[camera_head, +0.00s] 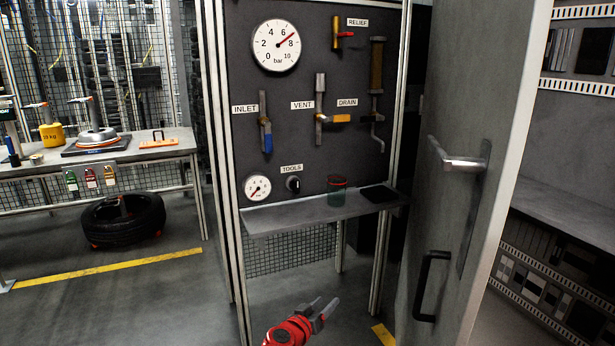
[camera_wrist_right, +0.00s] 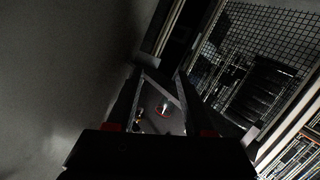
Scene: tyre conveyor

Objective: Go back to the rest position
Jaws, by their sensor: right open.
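My right gripper (camera_head: 322,312) shows at the bottom middle of the head view, grey fingers on a red wrist. It is open and empty, in front of and below the shelf of the valve panel (camera_head: 335,75). In the right wrist view its two fingers (camera_wrist_right: 160,100) stand apart with nothing held between them. A small red-ringed thing shows beyond them, too small and dark to name. My left gripper is not in view.
An open grey door (camera_head: 465,90) with a lever handle (camera_head: 458,158) and a black pull handle (camera_head: 428,288) stands close on the right. The shelf (camera_head: 300,218) holds a green cup (camera_head: 337,192). A workbench (camera_head: 100,165) stands left, a tyre (camera_head: 122,222) beneath it. Floor at left front is clear.

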